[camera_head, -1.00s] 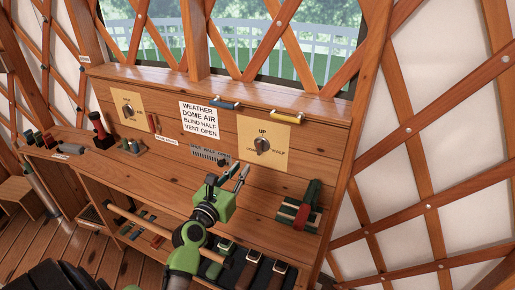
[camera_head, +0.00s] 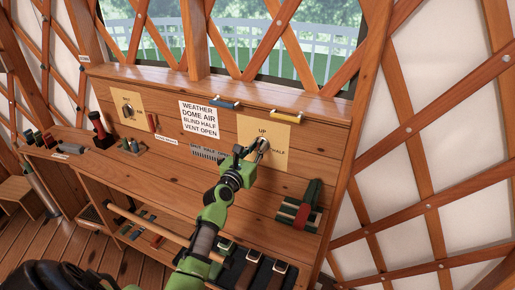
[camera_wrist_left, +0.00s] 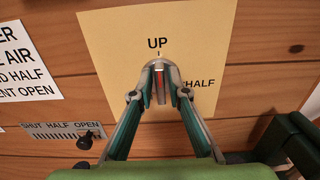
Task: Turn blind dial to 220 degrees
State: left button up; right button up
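The blind dial (camera_head: 263,144) is a grey knob on a yellow card (camera_head: 280,158) marked UP and HALF, on the sloped wooden panel. In the left wrist view the knob (camera_wrist_left: 160,86) shows as a narrow piece with a red line, pointing roughly towards UP. My left gripper (camera_head: 257,147) is at the dial. In the wrist view its fingertips (camera_wrist_left: 161,70) stand on either side of the knob, close together, and appear shut on it. The fingers hide much of the knob and part of the card's lettering. My right gripper is not in view.
A sign (camera_head: 199,119) reads blind half, vent open. A slider (camera_wrist_left: 84,141) marked SHUT HALF OPEN lies left of the dial. Another dial (camera_head: 128,111) is further left. Blue (camera_head: 225,103) and yellow (camera_head: 287,116) handles sit above; a red-green object (camera_head: 299,208) sits lower right.

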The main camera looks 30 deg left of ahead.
pick_arm(q)
grip_shut()
